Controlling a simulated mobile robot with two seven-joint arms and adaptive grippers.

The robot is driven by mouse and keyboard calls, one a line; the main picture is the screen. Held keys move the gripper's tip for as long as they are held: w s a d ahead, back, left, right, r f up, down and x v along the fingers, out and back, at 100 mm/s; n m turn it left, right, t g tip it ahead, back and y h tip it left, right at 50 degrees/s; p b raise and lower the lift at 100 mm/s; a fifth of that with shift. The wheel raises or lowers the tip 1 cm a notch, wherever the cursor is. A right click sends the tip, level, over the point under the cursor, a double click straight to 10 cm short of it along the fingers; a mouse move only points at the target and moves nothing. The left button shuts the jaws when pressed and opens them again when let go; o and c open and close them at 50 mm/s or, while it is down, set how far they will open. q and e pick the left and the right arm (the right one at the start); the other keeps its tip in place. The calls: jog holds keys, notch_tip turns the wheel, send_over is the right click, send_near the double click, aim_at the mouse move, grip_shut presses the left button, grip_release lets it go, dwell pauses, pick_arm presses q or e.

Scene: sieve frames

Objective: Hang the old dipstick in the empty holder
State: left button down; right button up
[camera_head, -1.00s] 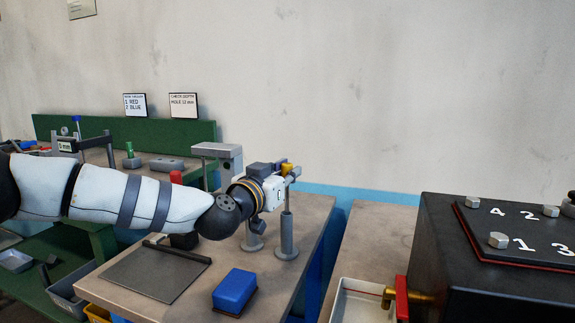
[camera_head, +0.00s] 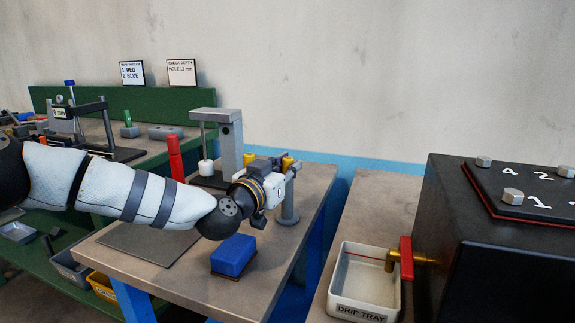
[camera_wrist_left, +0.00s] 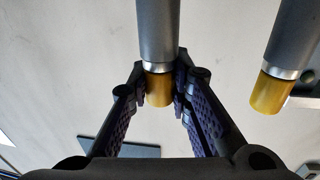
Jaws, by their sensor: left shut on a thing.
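My left gripper (camera_head: 291,170) is shut on a yellow cylindrical end, which I take to be the old dipstick (camera_wrist_left: 158,91). In the left wrist view the fingers (camera_wrist_left: 160,82) press on both its sides. The yellow end lines up with a grey tubular holder (camera_wrist_left: 157,30) and meets its bright collar, with no gap visible. A second grey holder (camera_wrist_left: 290,38) to the right has a like yellow end (camera_wrist_left: 266,93) at its collar. In the head view one grey post (camera_head: 288,205) shows below the gripper; my arm hides the other. My right gripper is out of view.
A blue block (camera_head: 234,254) lies in front of my arm beside a dark flat plate (camera_head: 150,244). A grey stand (camera_head: 229,145) and a red upright (camera_head: 175,158) stand behind the arm. A drip tray (camera_head: 362,308) and black box (camera_head: 445,240) with a red-handled tap are at right.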

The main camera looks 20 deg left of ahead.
pick_arm(q)
jog(key=c, duration=1.4)
grip_release()
jog(key=s+a, duration=0.2)
jog(key=s, duration=1)
jog(key=shift+w, duration=0.1)
